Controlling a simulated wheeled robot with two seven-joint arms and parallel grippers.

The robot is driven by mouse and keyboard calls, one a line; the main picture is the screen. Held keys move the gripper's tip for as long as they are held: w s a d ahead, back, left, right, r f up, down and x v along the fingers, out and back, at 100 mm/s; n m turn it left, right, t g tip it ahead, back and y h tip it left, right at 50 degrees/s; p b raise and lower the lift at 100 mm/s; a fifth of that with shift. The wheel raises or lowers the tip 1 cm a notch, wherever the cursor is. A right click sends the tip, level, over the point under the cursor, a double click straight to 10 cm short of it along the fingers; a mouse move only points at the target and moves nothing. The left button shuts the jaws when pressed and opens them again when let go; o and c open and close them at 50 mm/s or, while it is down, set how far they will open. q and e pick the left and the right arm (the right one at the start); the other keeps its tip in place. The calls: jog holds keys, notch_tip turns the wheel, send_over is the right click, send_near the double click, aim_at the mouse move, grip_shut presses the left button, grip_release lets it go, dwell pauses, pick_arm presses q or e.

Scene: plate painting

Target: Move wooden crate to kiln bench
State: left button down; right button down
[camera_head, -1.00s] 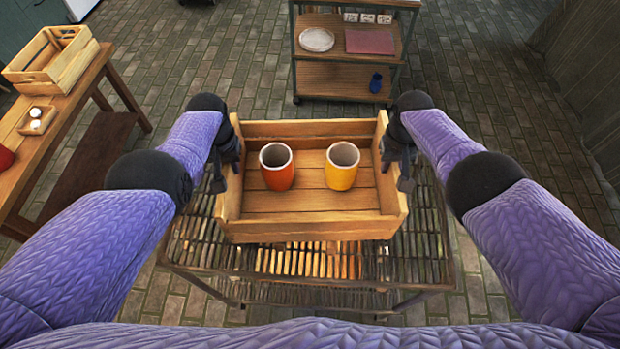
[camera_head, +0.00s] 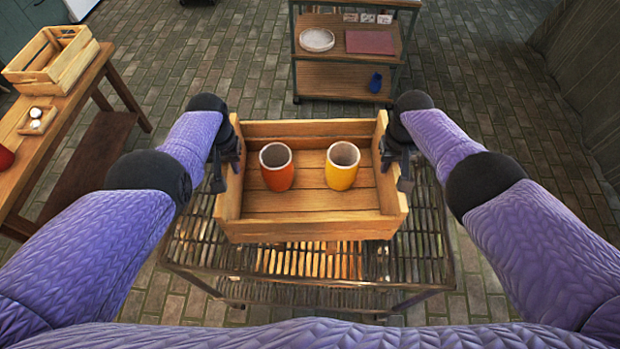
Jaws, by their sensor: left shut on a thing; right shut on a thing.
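The wooden crate (camera_head: 310,229) is in the middle of the view, level, between my two arms. An orange cup (camera_head: 277,177) and a yellow cup (camera_head: 342,176) stand upright inside it. My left gripper (camera_head: 229,165) is shut on the crate's left side wall. My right gripper (camera_head: 396,163) is shut on its right side wall. The slatted metal bench (camera_head: 420,250) is under the crate, with an orange glow between its slats. I cannot tell whether the crate touches the bench top or hangs just above it. The fingertips are partly hidden by the crate walls.
A wooden table (camera_head: 75,105) at the left bears another slatted crate (camera_head: 50,60) and a small tray (camera_head: 37,121). A shelf cart (camera_head: 340,78) at the back holds a white plate (camera_head: 317,40), a reddish mat (camera_head: 373,42) and a blue item (camera_head: 375,83). Brick floor lies open between.

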dwell(0.5)
